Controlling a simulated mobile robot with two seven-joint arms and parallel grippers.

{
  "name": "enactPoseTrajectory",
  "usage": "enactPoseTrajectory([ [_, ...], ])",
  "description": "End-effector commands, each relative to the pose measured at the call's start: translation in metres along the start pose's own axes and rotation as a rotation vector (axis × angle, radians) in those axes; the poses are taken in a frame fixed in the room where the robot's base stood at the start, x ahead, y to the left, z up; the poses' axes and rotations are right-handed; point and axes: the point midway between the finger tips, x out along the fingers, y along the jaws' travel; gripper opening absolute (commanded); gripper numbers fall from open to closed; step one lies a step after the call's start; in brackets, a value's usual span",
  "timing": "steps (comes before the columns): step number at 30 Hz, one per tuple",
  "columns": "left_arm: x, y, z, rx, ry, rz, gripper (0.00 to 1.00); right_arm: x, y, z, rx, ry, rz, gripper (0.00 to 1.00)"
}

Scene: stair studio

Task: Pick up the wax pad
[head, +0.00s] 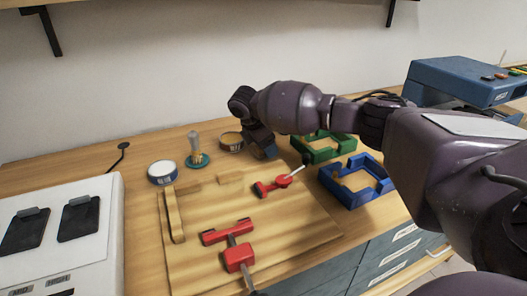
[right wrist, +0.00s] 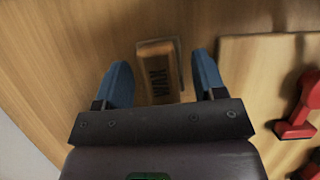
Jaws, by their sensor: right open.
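The wax pad (right wrist: 158,70) is a small tan block with dark "WAX" lettering, lying on the wooden bench in the right wrist view. My right gripper (right wrist: 161,62) is open, with one blue finger on each side of the pad and a gap on both sides. I cannot tell how far the fingertips are above the bench. In the head view my right gripper (head: 262,148) points down at the back of the bench, and I cannot make out the pad there; the gripper seems to hide it. My left gripper is not in view.
A wooden board (head: 200,262) with red toggle clamps (head: 238,258) lies in front. Round tins (head: 162,172) and a teal-based stamp (head: 197,158) stand to the left. A green tray (head: 322,152) and a blue tray (head: 345,195) are to the right. A white machine (head: 100,245) stands front left.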

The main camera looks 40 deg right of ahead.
Motion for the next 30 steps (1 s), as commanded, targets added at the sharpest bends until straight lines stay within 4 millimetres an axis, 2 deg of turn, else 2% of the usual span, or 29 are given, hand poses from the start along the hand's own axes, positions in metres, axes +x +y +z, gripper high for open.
enactPoseTrajectory([
  [6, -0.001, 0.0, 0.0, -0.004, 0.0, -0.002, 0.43, -0.002, 0.0, 0.001, 0.001, 0.001, 0.004, 0.62],
  [14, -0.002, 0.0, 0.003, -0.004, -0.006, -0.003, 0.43, -0.002, 0.0, 0.001, 0.0, 0.001, 0.003, 0.23],
  [23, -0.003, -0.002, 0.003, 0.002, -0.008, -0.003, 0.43, -0.005, 0.0, 0.002, 0.0, 0.002, 0.004, 0.22],
  [26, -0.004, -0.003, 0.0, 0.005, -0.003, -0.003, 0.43, -0.015, 0.001, 0.005, 0.001, 0.003, 0.007, 0.22],
  [30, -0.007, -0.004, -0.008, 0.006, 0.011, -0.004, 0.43, -0.039, 0.001, 0.016, 0.003, 0.003, 0.011, 0.22],
])
